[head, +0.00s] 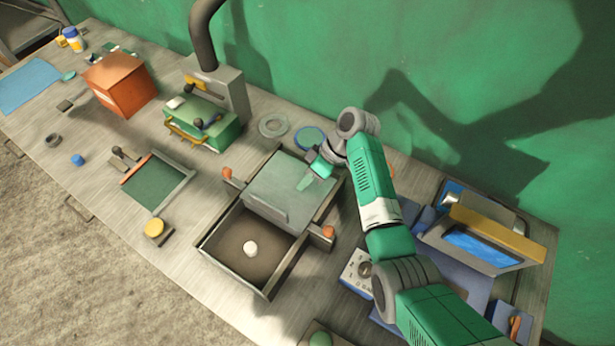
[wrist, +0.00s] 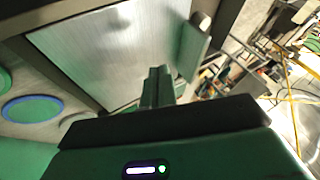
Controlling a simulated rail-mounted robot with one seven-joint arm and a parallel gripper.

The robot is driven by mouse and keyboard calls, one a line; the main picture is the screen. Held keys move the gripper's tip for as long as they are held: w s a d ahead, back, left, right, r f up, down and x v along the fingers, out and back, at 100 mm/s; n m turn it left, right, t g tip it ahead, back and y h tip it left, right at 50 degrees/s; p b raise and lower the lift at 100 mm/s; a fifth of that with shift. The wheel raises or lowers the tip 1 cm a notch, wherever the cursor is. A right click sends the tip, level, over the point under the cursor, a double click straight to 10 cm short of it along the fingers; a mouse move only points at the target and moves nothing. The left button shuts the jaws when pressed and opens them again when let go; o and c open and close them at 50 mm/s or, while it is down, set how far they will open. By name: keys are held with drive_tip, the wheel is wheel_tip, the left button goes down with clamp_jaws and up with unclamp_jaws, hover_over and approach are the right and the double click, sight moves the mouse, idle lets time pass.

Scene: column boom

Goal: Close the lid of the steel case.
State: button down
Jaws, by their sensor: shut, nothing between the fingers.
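The steel case (head: 212,248) stands in the middle of the bench, with its near half open and a white ball (head: 250,248) inside. Its grey lid (head: 285,185) covers the far half, with a raised lip along its near edge. In the wrist view the lid (wrist: 105,50) is a brushed metal plate with an upright strip (wrist: 194,48) at its right. My gripper (head: 304,184) is shut and empty, over the right part of the lid. Its fingers (wrist: 157,86) show together in the wrist view; I cannot tell whether they touch the lid.
Orange knobs (head: 328,231) sit at the case's sides. A green box (head: 205,125) and an orange box (head: 120,85) stand at the back left. A shallow green tray (head: 155,183) lies left of the case. A blue-windowed device (head: 480,245) stands at right.

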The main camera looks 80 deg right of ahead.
sight(287, 210)
drive_tip(key=x, duration=0.4)
drive_tip(key=a, duration=0.1)
drive_tip(key=w+a, duration=0.1)
drive_tip(key=a+p, duration=0.1)
drive_tip(key=shift+w+a+f, duration=0.1)
drive_tip(key=shift+w+f, duration=0.15)
drive_tip(key=shift+w, duration=0.05)
drive_tip(key=shift+w+a, duration=0.2)
drive_tip(key=shift+a, duration=0.2)
